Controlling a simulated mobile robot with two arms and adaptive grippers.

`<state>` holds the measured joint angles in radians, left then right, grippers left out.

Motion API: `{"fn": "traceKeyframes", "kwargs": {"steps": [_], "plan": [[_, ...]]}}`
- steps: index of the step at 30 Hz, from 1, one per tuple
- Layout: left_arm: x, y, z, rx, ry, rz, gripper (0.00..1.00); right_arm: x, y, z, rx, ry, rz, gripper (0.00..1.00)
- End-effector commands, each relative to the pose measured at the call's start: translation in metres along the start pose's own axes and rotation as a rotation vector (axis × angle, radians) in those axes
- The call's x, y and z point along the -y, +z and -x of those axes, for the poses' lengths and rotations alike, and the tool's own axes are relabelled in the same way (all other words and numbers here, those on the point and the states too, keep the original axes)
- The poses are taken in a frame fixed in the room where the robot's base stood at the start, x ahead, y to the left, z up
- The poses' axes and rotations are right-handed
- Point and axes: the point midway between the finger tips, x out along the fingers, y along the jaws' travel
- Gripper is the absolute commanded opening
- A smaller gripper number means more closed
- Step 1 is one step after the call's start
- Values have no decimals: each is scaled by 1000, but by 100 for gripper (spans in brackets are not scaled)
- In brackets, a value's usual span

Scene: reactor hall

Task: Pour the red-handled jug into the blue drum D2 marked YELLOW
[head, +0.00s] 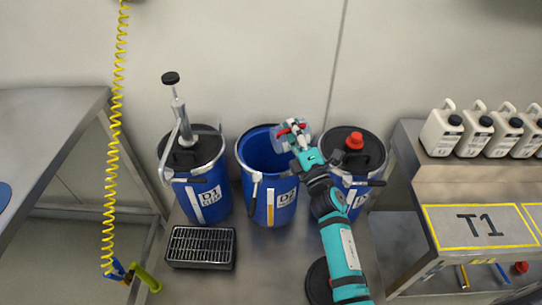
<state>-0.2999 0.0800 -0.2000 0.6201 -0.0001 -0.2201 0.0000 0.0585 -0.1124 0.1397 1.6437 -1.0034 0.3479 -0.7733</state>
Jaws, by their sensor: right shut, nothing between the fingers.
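Blue drum D2 (244,160) stands open in the middle, with a D2 label and a yellow strip on its front. My right gripper (291,136) is shut over the right side of its rim, its arm reaching up from the lower right. A pale, bluish piece with a red part (293,128) shows at the fingertips; it is small, and I cannot tell whether it is the red-handled jug or part of the gripper. No other red-handled jug can be made out. The drum's bottom is not clearly visible. My left gripper is not in view.
Drum D1 (205,195) with a pump stands left of D2. A third blue drum (372,176) with a black lid and red cap stands right, partly behind my arm. A black grate (201,247) lies in front. White jugs (441,133) line the right bench. A yellow coiled hose (115,130) hangs left.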

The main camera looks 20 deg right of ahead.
Motion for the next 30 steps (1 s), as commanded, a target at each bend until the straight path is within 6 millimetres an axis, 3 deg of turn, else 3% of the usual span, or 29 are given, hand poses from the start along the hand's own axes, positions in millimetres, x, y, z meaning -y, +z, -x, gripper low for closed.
{"fn": "traceKeyframes", "kwargs": {"steps": [5, 8, 14, 19, 22, 24, 30], "plan": [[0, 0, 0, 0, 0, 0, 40, 9, 17, 3, 55, -2, -160, 0], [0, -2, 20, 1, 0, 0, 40, -2, 32, -1, 96, -4, -288, 0], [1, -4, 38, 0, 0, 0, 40, -2, 60, -1, 152, -7, -468, 0], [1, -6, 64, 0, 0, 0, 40, -3, 80, -3, 244, -9, -743, 0], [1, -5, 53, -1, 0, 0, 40, 20, 82, 4, 281, -10, -860, 0], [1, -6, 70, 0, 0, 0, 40, 14, 90, 2, 314, -11, -958, 0], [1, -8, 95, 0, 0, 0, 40, 21, 116, 3, 392, -16, -1201, 0]]}}
